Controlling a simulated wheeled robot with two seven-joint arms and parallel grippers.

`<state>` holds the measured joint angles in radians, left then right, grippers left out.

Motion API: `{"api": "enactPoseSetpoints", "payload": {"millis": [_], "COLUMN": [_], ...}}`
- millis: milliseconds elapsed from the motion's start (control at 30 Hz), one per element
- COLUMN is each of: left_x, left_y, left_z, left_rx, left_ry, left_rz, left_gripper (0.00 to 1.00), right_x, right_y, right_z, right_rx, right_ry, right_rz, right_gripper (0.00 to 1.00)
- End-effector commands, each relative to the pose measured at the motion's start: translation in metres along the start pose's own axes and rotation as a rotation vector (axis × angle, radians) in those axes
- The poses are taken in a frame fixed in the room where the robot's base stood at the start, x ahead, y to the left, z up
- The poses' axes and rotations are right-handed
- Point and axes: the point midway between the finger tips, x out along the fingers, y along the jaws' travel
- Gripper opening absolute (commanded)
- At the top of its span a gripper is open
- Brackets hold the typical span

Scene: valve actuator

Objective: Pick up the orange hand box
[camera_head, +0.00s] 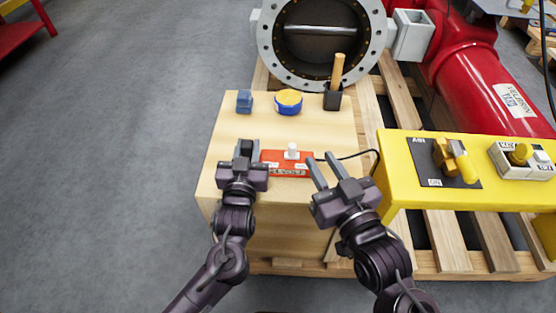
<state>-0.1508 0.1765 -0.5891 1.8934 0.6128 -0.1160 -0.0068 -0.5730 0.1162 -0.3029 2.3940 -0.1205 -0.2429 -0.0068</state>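The orange hand box (276,166) lies flat on the wooden block top, with a white knob on it, lettering along its front side and a black cable from its right end. My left gripper (247,149) is just left of the box, its fingers apart, with a small dark shape between or behind them that I cannot make out. My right gripper (324,170) is at the box's right end, its two fingers apart and empty. I cannot tell whether either gripper touches the box.
On the wooden block (225,125) stand a blue cube (244,101), a blue-yellow round object (288,101) and a black holder (333,99) with a wooden handle. A yellow bench (400,165) with switches stands right. A large flanged valve (268,45) is behind.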

Motion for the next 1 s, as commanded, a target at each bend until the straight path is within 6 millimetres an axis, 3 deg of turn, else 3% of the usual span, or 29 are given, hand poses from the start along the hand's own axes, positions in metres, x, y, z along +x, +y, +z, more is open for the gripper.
{"api": "enactPoseSetpoints", "payload": {"millis": [133, 500, 900, 1000], "left_x": [0.000, 0.000, 0.000, 0.000], "left_y": [0.000, 0.000, 0.000, 0.000], "left_z": [0.000, -0.006, -0.079, -0.089], "left_rx": [0.000, -0.003, -0.006, -0.003], "left_ry": [0.000, 0.004, 0.007, 0.005], "left_rz": [0.000, 0.000, -0.001, -0.001], "left_gripper": [0.00, 0.00, 0.00, 0.00], "right_x": [0.000, 0.000, 0.000, 0.000], "right_y": [0.000, 0.000, 0.000, 0.000], "right_z": [0.000, 0.000, 0.000, 0.000], "right_rx": [0.000, 0.000, 0.000, 0.000], "right_ry": [0.000, 0.000, 0.000, 0.000], "right_rz": [0.000, 0.000, 0.000, 0.000], "right_gripper": [0.26, 0.26, 0.26, 0.26]}}
